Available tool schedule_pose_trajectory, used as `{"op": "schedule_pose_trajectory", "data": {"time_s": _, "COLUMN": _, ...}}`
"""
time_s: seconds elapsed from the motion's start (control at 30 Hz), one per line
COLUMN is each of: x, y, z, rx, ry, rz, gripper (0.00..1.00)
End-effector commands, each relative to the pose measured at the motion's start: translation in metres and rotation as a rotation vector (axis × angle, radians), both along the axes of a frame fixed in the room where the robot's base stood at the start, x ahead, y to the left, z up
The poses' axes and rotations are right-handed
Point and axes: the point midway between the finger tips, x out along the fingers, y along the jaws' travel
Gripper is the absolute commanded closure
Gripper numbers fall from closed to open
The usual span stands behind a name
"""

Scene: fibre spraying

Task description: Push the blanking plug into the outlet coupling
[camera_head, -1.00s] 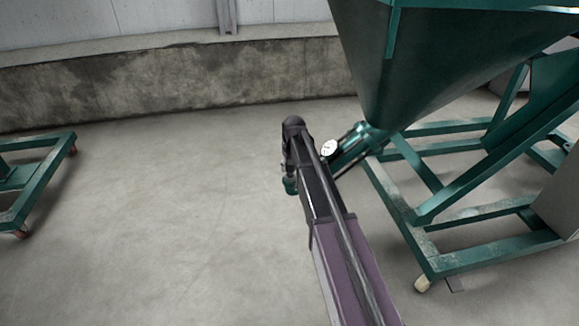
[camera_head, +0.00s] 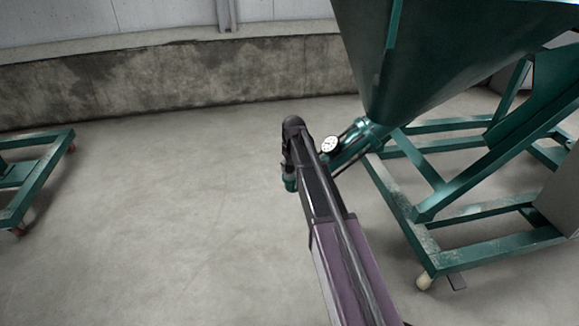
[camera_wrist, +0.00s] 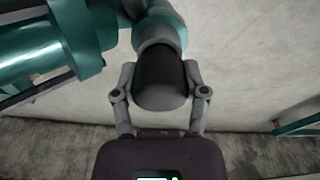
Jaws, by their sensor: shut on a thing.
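In the wrist view my gripper (camera_wrist: 160,70) is shut on the blanking plug (camera_wrist: 161,92), a dark grey, rounded cylinder with one finger on each side. Beyond the plug is the teal outlet coupling (camera_wrist: 166,14) with a paler rim. The plug's front end is at this rim and looks in line with it. How deep it sits is hidden by the plug's body. In the head view the teal coupling end (camera_head: 290,184) shows just left of my arm. The plug and my fingers cannot be made out there.
A teal pipe (camera_wrist: 35,50) with a flange runs close on the left in the wrist view. In the head view a round gauge (camera_head: 330,144) sits on the pipe below the green hopper (camera_head: 430,50). The hopper's frame (camera_head: 400,205) stands right.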

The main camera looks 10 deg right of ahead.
Motion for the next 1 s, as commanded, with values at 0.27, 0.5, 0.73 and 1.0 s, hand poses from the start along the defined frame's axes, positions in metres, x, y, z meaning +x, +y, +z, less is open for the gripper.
{"op": "schedule_pose_trajectory", "data": {"time_s": 0.27, "x": 0.0000, "y": 0.0001, "z": -0.0059, "rx": 0.000, "ry": 0.000, "rz": 0.000, "gripper": 0.94}}
{"op": "schedule_pose_trajectory", "data": {"time_s": 0.5, "x": 0.0000, "y": 0.0001, "z": -0.0080, "rx": 0.000, "ry": 0.000, "rz": 0.000, "gripper": 0.31}}
{"op": "schedule_pose_trajectory", "data": {"time_s": 0.73, "x": 0.0000, "y": 0.0001, "z": -0.0079, "rx": 0.000, "ry": 0.000, "rz": 0.000, "gripper": 0.03}}
{"op": "schedule_pose_trajectory", "data": {"time_s": 1.0, "x": 0.0000, "y": 0.0001, "z": -0.0079, "rx": 0.000, "ry": 0.000, "rz": 0.000, "gripper": 0.03}}
